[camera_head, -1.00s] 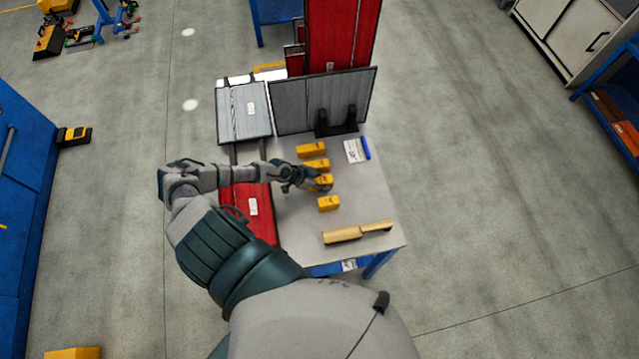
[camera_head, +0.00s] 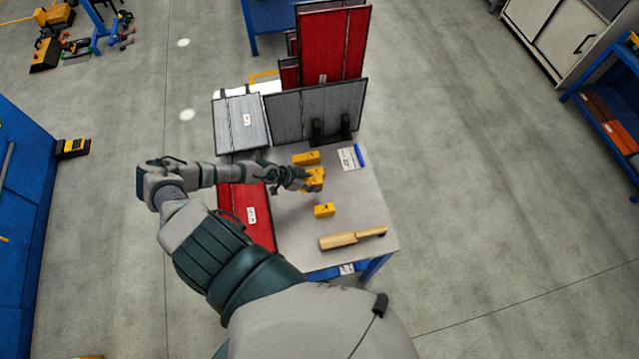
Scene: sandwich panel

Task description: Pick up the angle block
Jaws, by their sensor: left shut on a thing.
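Several small yellow angle blocks are on the grey-topped table. My left gripper (camera_head: 301,180) is shut on one yellow angle block (camera_head: 315,182), which appears slightly raised over the table and overlaps the block behind it. Another angle block (camera_head: 306,158) lies farther back, and one more (camera_head: 324,210) lies nearer the front, apart from the gripper. The fingers hide part of the held block. My right gripper is out of view.
A wooden-handled brush (camera_head: 352,239) lies at the table's (camera_head: 360,205) front. A grey panel (camera_head: 315,112) stands at the back in black holders (camera_head: 332,130). A red panel (camera_head: 249,215) lies at the left. A blue marker (camera_head: 360,155) and label lie at back right.

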